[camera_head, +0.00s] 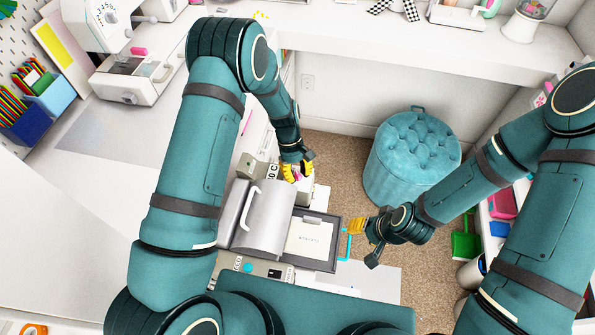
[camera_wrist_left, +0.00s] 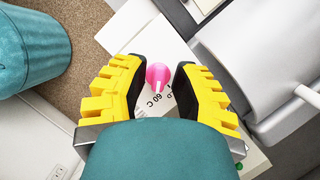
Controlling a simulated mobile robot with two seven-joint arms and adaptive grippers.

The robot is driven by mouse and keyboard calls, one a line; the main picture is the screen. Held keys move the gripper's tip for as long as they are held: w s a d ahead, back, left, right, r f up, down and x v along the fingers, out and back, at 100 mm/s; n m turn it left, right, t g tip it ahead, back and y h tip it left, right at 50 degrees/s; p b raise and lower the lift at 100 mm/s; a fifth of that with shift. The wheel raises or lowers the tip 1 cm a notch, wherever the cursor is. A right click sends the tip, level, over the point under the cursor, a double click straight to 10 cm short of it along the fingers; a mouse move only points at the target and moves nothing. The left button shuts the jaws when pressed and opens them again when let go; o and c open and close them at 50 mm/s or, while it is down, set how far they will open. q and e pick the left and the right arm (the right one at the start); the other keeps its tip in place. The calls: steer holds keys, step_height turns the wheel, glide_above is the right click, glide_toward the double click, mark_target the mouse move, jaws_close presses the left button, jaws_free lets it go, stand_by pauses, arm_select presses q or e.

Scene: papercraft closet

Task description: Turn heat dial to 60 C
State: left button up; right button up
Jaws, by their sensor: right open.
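The pink heat dial (camera_wrist_left: 158,75) sits on a white panel in the left wrist view, with a light pointer on its lower side. Printed "60 C" lettering (camera_wrist_left: 155,101) lies just below it there, partly hidden by my gripper. My left gripper (camera_wrist_left: 160,68) is open, with its yellow-backed fingers on either side of the dial and gaps visible between. In the head view my left gripper (camera_head: 298,169) is over the machine's far end, hiding most of the dial. My right gripper (camera_head: 362,236) is open and empty, right of the machine.
The machine's grey handled cover (camera_head: 270,222) stands beside the dial. A dark tray with a white card (camera_head: 310,240) adjoins it. A teal tufted stool (camera_head: 415,155) stands on the carpet behind. Carpet lies open between stool and machine.

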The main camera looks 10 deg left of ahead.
arm_select(q)
steer(key=v, duration=1.2)
steer(key=shift+d, duration=0.1)
stand_by(0.4)
